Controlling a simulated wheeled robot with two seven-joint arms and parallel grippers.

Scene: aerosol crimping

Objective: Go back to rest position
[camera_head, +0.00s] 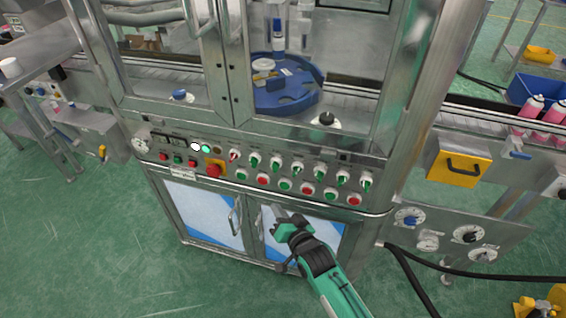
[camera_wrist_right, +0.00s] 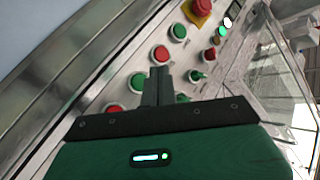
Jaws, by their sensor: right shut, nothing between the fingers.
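My right gripper (camera_head: 282,226) is in front of the crimping machine, over its lower cabinet doors and below the button panel (camera_head: 222,166). Its arm comes in from the bottom right. In the right wrist view the gripper's fingers (camera_wrist_right: 157,76) are together and empty. They point toward the panel's red and green buttons and appear apart from them. My left gripper is in neither view.
The panel carries a red emergency stop (camera_head: 214,170) on yellow, several switches and a lit white lamp (camera_head: 196,146). Behind the glass doors is a blue turntable (camera_head: 290,96). Pink cans (camera_head: 531,106) stand at right. Black hoses (camera_head: 408,278) cross the lower right. Green floor is open at left.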

